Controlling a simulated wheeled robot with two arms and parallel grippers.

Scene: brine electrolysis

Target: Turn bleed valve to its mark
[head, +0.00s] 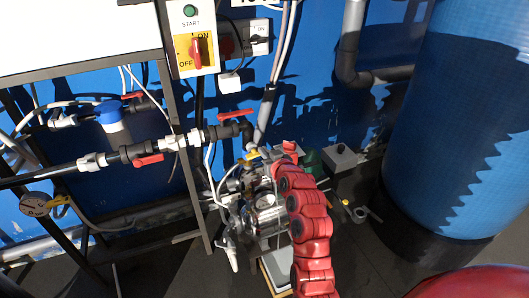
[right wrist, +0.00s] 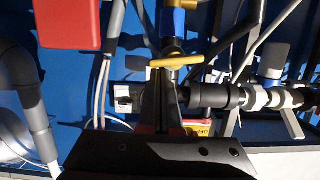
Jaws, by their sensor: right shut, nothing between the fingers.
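A small valve with a yellow T-shaped handle (right wrist: 178,61), which I take to be the bleed valve, shows in the right wrist view. Its handle lies nearly level across that picture, on a brass-coloured and blue fitting. A small yellow part in the head view (head: 252,155) appears to be the same handle. My right gripper (right wrist: 168,92) is shut and empty, its fingers pointing at the handle from just below it in the wrist view. I cannot tell whether they touch it. No mark for the valve can be made out. My left gripper is out of view.
A dark pipe with red lever handles (head: 148,160) runs left of my right arm. A pressure gauge (head: 35,204) is at far left. A red rotary switch (head: 197,52) is above. A large blue tank (head: 450,110) stands at right. A red box (right wrist: 68,24) is near the wrist camera.

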